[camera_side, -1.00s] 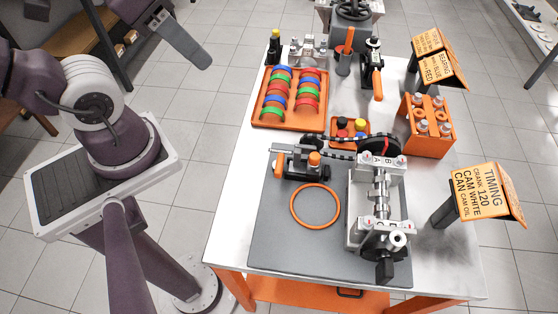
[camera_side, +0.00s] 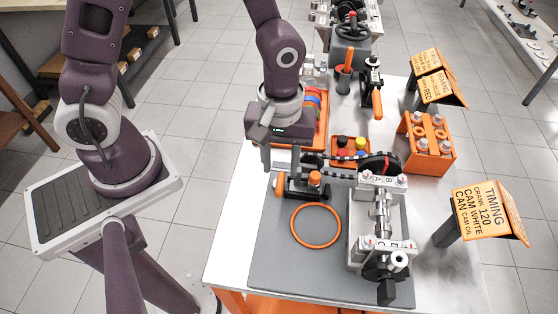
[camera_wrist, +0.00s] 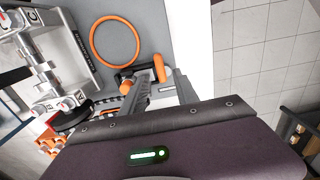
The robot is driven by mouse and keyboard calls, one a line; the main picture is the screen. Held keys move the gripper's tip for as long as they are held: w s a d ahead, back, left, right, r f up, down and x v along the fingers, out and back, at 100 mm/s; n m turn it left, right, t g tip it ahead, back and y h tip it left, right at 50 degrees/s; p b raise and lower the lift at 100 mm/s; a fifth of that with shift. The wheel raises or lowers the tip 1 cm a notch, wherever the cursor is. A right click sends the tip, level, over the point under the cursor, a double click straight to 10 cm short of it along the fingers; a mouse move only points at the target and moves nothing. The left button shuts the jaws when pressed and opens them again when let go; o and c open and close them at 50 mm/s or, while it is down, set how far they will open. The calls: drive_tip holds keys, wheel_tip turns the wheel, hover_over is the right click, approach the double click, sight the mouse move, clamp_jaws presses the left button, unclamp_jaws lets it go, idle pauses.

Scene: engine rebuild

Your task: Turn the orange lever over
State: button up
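A short orange lever (camera_side: 280,184) stands at the left end of a dark clamp-like block (camera_side: 297,190) on the grey mat, beside a round orange knob (camera_side: 315,178). My gripper (camera_side: 279,166) hangs over this block, pointing down, with its fingers apart. In the wrist view the orange lever (camera_wrist: 159,69) shows in the gap between the fingers of my gripper (camera_wrist: 160,84), and the orange knob (camera_wrist: 125,88) lies just left of them. Contact between fingers and lever cannot be made out.
An orange ring (camera_side: 315,225) lies flat on the mat. My arm partly hides the tray of coloured rings (camera_side: 318,128). An orange-handled tool (camera_side: 377,103) stands further back.

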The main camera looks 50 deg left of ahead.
sight(280, 181)
wheel_tip(280, 181, down, 5)
drive_tip(key=shift+f, duration=0.3)
drive_tip(key=shift+c, duration=0.7)
clamp_jaws()
drive_tip(key=shift+r, duration=0.1)
idle(0.4)
